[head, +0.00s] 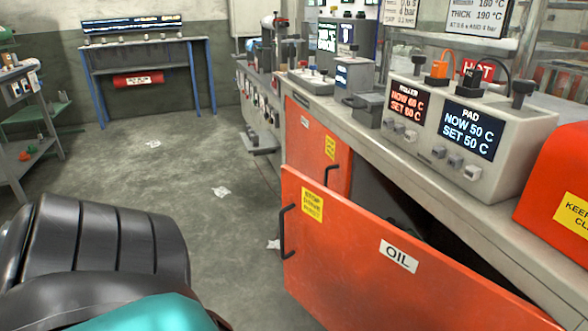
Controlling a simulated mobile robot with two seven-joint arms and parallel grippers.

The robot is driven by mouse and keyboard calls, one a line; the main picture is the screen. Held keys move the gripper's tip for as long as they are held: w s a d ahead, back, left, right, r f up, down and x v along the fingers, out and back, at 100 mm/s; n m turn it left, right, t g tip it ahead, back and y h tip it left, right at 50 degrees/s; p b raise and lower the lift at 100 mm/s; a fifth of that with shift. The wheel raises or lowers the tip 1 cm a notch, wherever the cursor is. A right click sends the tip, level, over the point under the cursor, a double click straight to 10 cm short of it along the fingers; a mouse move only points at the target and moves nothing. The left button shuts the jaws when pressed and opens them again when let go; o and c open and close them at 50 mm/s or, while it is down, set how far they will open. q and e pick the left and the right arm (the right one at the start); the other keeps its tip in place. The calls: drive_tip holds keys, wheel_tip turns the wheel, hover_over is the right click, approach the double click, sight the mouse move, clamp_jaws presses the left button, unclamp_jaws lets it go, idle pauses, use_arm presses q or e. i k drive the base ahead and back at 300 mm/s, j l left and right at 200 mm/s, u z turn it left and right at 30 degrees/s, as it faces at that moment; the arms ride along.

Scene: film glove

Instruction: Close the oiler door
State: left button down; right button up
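The oiler door (365,255) is an orange panel with a white "OIL" label and a yellow notice. It stands open, swung out from the cabinet under the bench, with a dark gap (405,215) behind its top edge. Its black bar handle (288,232) is on the left edge of the panel. My black and teal arm fills the lower left, apart from the door. Neither gripper shows in the head view.
Another orange door (318,150) with a black handle sits beyond the open one. The bench top (450,185) carries a control box (455,130) with displays. An orange-red housing (560,190) stands at right. The grey floor (170,170) left of the door is mostly clear, with scraps.

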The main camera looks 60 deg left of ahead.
sight(352, 270)
drive_tip(key=j, duration=0.35)
drive_tip(key=i+j+u, duration=0.15)
drive_tip(key=j, duration=0.2)
drive_tip(key=i+j, duration=0.1)
drive_tip(key=j, duration=0.25)
drive_tip(key=j+u, duration=0.15)
drive_tip(key=j, duration=0.2)
drive_tip(key=i, duration=0.05)
